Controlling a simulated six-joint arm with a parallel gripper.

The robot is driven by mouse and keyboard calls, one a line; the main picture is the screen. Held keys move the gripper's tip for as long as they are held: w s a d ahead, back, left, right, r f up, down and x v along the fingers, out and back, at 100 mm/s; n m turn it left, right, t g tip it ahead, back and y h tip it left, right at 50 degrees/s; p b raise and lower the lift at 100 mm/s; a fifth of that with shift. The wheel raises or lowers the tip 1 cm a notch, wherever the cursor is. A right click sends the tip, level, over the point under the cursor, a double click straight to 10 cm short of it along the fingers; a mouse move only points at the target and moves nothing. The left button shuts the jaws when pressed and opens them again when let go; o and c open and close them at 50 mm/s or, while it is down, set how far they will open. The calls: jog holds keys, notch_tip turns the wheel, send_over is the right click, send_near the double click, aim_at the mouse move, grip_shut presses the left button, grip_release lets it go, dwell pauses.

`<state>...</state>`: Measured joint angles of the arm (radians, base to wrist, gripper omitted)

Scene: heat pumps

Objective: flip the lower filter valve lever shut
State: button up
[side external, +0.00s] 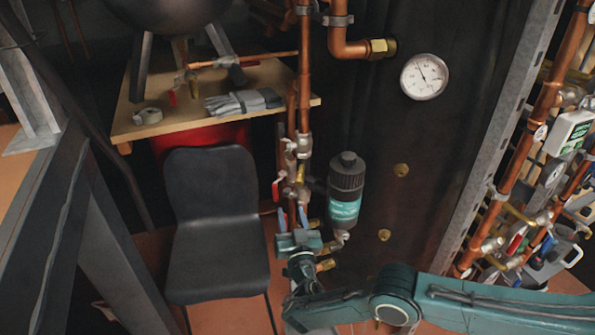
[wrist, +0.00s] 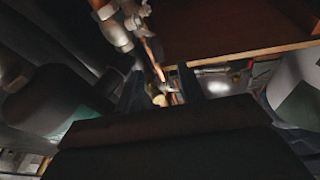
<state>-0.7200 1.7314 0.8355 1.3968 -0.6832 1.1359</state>
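The filter (side external: 345,190) is a dark canister with a teal label, beside the copper pipe in the side view. In the wrist view it is at the left (wrist: 55,105), blurred. My gripper (side external: 292,218) is below the upper red lever (side external: 276,189) and left of the filter's bottom, fingers pointing up. The fingers stand apart with a gap between them. In the wrist view, a small brass and copper-coloured fitting (wrist: 160,98) shows between the fingers. The lower valve lever is not clearly distinguishable, and contact cannot be told.
A wooden bench (side external: 145,122) with gloves (side external: 243,102) stands behind, left of the pipes. A black chair (side external: 215,220) is left of my gripper. A vertical copper pipe (side external: 304,80) and a round gauge (side external: 424,77) are above. More pipes and valves line the right.

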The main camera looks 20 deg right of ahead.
aim_at(288, 194)
jog(key=s+r+g, duration=0.1)
jog(key=s+g, duration=0.1)
jog(key=s, duration=0.5)
jog(key=shift+s+a+r+y, duration=0.2)
jog(key=shift+a+r+y, duration=0.15)
jog(key=shift+r+y, duration=0.05)
jog(key=shift+w, duration=0.2)
jog(key=shift+w+d, duration=0.35)
jog(key=shift+w, duration=1.85)
jog(key=shift+w+d, duration=0.4)
jog(key=shift+w, duration=1.8)
jog(key=shift+w+d, duration=0.35)
jog(key=shift+w, duration=1.85)
grip_shut()
